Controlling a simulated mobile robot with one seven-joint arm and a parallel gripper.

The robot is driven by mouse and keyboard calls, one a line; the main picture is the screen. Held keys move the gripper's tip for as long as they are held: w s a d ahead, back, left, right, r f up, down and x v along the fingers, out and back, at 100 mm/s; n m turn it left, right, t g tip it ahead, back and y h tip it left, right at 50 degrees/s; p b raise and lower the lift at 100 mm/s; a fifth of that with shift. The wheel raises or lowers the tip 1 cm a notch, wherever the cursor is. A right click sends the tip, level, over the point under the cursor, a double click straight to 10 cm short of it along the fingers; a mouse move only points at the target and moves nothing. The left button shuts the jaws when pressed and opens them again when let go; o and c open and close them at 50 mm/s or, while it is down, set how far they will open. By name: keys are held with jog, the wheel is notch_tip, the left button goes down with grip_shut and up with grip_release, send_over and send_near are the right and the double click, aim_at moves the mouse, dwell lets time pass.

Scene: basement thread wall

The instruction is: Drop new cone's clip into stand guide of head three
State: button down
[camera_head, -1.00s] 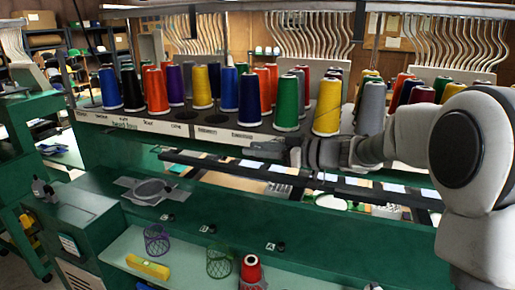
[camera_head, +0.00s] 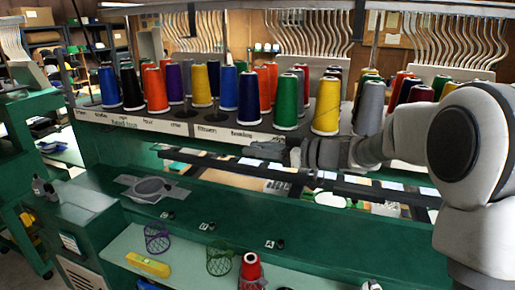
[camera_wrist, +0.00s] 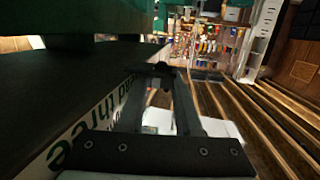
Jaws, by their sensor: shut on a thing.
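My gripper (camera_head: 272,151) is in front of the cone rack, just below its front edge, under the green cone (camera_head: 287,103). In the wrist view, its two fingers (camera_wrist: 163,70) come together on a small dark piece, which looks like the clip; its shape is hard to make out. Close on the left of the fingers runs a pale label strip (camera_wrist: 100,115) with green letters reading "three". I cannot pick out the stand guide in either view. Which cone is the new one is unclear.
The rack holds several cones, among them a yellow one (camera_head: 326,106) and a grey one (camera_head: 370,108) near my arm. Dark rails (camera_head: 340,183) run below the gripper. A red cone (camera_head: 251,268), wire baskets (camera_head: 219,258) and a yellow level (camera_head: 148,264) lie on the lower shelf.

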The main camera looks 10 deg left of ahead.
jog(key=c, duration=0.5)
grip_release()
jog(key=shift+s+r, duration=0.1)
jog(key=shift+d+r, duration=0.1)
